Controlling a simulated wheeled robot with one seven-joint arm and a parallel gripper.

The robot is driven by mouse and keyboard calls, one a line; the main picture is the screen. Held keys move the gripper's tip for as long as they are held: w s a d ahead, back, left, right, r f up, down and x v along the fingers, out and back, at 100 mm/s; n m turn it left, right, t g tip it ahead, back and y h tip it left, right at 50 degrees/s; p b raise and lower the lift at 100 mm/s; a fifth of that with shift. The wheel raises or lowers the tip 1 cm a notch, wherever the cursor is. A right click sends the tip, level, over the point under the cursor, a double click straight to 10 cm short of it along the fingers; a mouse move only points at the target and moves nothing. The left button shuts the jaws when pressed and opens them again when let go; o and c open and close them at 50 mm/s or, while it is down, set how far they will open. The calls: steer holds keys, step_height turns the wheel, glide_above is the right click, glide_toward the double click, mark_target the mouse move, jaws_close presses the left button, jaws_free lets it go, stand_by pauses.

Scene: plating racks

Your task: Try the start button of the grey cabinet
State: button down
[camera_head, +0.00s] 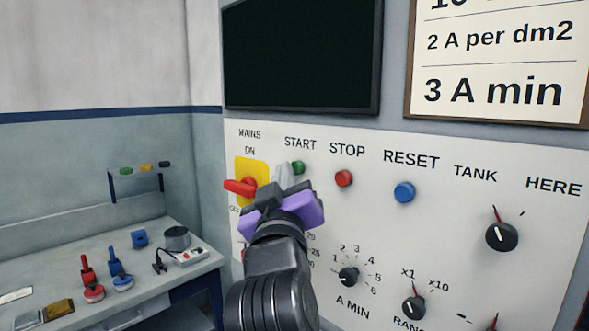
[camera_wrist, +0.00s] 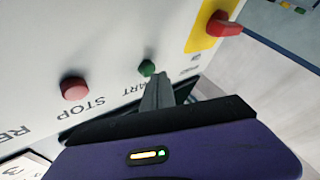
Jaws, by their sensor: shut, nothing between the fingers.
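The grey cabinet's white control panel (camera_head: 440,240) fills the right of the head view. The green start button (camera_head: 298,168) sits under the word START, right of the red mains handle (camera_head: 239,187) on its yellow plate. My gripper (camera_head: 283,176) is shut and empty, just left of and below the button in the head view. In the wrist view the fingertips (camera_wrist: 158,86) lie close below the green button (camera_wrist: 147,68). I cannot tell whether they touch it. The red stop button (camera_head: 344,178) also shows in the wrist view (camera_wrist: 74,88).
A blue reset button (camera_head: 404,192) and several black knobs, one under TANK (camera_head: 502,236), stand out from the panel. A dark screen (camera_head: 300,55) is above. A bench (camera_head: 150,270) at left holds red and blue tools, a grey pot and a power strip.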

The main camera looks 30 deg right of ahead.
steer(key=shift+w+d, duration=0.15)
steer(key=shift+d, duration=0.4)
stand_by(0.4)
steer(key=shift+a, duration=0.1)
steer(key=shift+s+a, duration=0.3)
steer(key=shift+a, duration=0.55)
steer(key=shift+a, duration=0.1)
steer(key=a, duration=0.1)
steer(key=s+a+b, duration=0.1)
steer(key=a, duration=0.2)
steer(key=shift+s+a, duration=0.25)
steer(key=shift+s, duration=0.05)
stand_by(0.8)
